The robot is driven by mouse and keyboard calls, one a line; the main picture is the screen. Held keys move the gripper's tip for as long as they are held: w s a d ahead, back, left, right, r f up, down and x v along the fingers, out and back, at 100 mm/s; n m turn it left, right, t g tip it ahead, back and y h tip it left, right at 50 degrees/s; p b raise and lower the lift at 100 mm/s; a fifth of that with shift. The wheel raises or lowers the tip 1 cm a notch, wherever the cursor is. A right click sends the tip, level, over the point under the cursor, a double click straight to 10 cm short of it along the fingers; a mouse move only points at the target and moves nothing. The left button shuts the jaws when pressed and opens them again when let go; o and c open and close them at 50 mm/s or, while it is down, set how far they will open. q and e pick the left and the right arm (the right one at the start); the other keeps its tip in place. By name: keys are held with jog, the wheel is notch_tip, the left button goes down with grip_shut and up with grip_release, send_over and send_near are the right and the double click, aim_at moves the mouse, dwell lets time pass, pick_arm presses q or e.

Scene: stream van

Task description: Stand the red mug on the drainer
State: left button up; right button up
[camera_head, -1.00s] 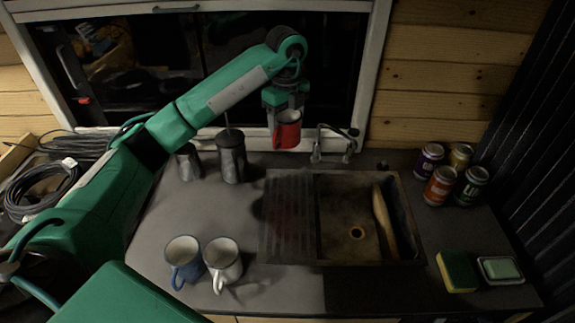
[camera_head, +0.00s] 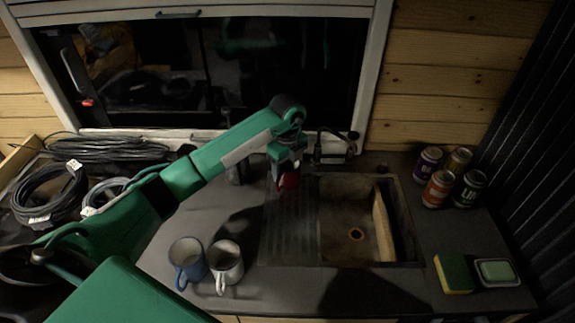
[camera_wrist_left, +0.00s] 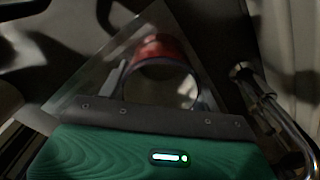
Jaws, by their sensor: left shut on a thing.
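The red mug (camera_head: 288,182) is mostly hidden behind my left gripper (camera_head: 284,168), at the back of the drainer. The drainer (camera_head: 291,238) is the dark ribbed board on the left of the sink. My left gripper is shut on the mug and points down. I cannot tell whether the mug touches the drainer. In the left wrist view the mug's red side (camera_wrist_left: 158,48) and round rim show between the fingers, blurred and dim. My right gripper is not in view.
A blue mug (camera_head: 187,262) and a white mug (camera_head: 225,264) stand left of the drainer. The tap (camera_head: 330,148) is close behind the sink (camera_head: 345,215). Several cans (camera_head: 438,188), a sponge (camera_head: 453,273) and a soap dish (camera_head: 497,272) are at the right. The drainer's front is clear.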

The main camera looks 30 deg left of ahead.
pick_arm(q)
jog(key=shift+f, duration=0.15)
jog(key=o, duration=1.1)
jog(key=shift+r+b, duration=1.4)
jog(key=shift+r, duration=4.85)
